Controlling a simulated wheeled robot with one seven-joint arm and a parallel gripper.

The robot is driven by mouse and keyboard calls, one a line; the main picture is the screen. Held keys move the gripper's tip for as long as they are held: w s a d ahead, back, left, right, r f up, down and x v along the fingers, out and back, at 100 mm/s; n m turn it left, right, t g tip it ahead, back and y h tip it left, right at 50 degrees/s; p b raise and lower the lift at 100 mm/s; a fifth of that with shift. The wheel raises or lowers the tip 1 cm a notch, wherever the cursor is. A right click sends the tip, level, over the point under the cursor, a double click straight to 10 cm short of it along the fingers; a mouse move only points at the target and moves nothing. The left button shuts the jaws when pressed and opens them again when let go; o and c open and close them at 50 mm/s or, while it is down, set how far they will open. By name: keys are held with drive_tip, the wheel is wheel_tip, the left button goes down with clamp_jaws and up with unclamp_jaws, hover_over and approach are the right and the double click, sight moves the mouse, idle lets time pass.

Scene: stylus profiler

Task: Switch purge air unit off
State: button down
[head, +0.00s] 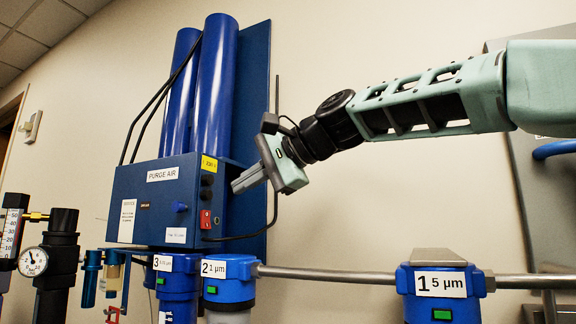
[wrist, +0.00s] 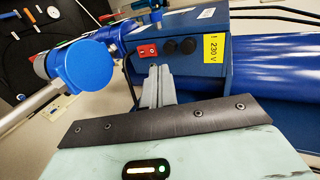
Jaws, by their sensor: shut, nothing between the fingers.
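The purge air unit is a blue box (head: 150,203) labelled "PURGE AIR", mounted on the wall below two tall blue cylinders. Its red rocker switch (head: 205,219) is low on the side panel, under two black round fittings. In the wrist view the red switch (wrist: 147,50) shows a white mark; I cannot tell its position. My gripper (head: 236,186) is shut and empty, its tips up and to the right of the switch in the head view. In the wrist view the fingertips (wrist: 160,70) sit just below the switch. I cannot tell whether they touch the panel.
A yellow 230 V label (wrist: 213,48) is beside the black fittings. Blue filter heads (head: 230,280) and a grey pipe (head: 330,274) run below the box. A black cable hangs from the box near my gripper. A pressure gauge (head: 33,262) is at left.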

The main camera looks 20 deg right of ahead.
drive_tip(key=b+v, duration=0.2)
drive_tip(key=v, duration=0.9)
